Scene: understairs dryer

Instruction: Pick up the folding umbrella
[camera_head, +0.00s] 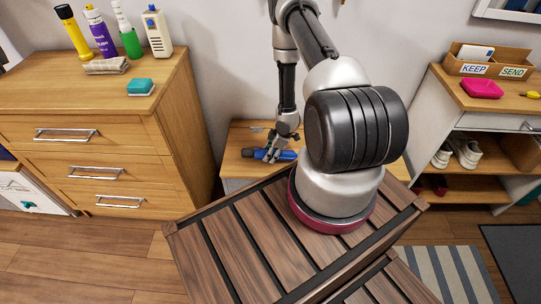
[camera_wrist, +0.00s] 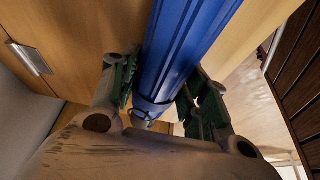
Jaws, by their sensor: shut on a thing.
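The folding umbrella is a blue, ribbed cylinder with a narrow strap near one end. In the head view the umbrella (camera_head: 281,155) is at the small low wooden table between the two larger units. In the wrist view the umbrella (camera_wrist: 187,45) runs from the top edge down between the finger pads. My gripper (camera_head: 270,152) points down over that table and is shut on the umbrella, one finger on each side. In the wrist view my gripper (camera_wrist: 160,95) shows its green pads against the umbrella. I cannot tell whether the umbrella still touches the tabletop.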

